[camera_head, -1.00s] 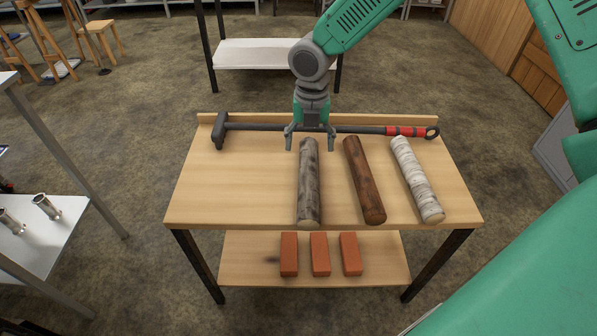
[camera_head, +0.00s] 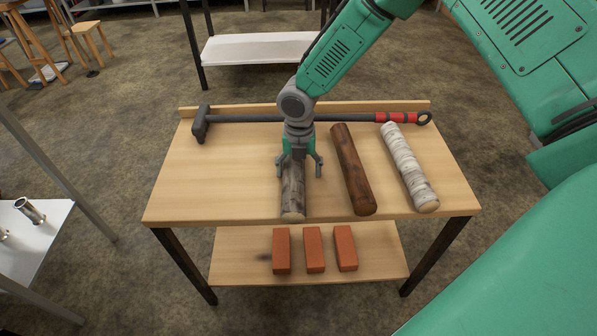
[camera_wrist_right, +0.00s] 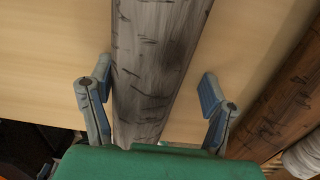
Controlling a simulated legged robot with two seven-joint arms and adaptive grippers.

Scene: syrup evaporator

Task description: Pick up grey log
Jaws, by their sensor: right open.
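The grey log (camera_head: 293,196) lies on the wooden table, leftmost of three logs, pointing toward the front edge. My right gripper (camera_head: 301,172) is above it, its fingers spread to either side of the log. In the right wrist view the grey log (camera_wrist_right: 155,65) runs between the two open fingers of the gripper (camera_wrist_right: 158,92), with a gap on each side. The log's far end is hidden behind the gripper in the head view. My left gripper is not in view.
A brown log (camera_head: 352,170) and a white birch log (camera_head: 410,168) lie to the right. A long tool with a red grip (camera_head: 395,117) lies along the table's back. Several red bricks (camera_head: 314,250) rest on the lower shelf. The table's left side (camera_head: 215,170) is clear.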

